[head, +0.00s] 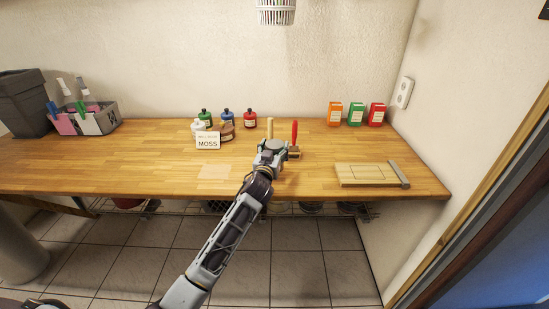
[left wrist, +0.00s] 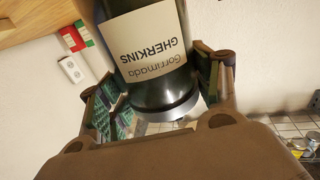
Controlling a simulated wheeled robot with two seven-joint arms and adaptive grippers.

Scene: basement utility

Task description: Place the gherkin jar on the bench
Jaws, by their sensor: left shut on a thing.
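The gherkin jar (left wrist: 150,50) fills the middle of the left wrist view, a dark jar with a cream label reading GHERKINS, upside down in that picture. My left gripper (left wrist: 158,85) has its fingers on both sides of the jar and is shut on it. In the head view my left gripper (head: 270,150) is over the middle of the wooden bench (head: 110,172); the jar is mostly hidden there by the gripper and arm. I cannot tell whether the jar touches the bench. My right gripper is in neither view.
Bottles (head: 227,118) and a MOSS card (head: 208,141) stand left of my gripper. Red and tan handles rise close by it. Coloured boxes (head: 355,114) and a board (head: 367,174) are on the right. A pale square (head: 214,171) lies on clear bench at front left.

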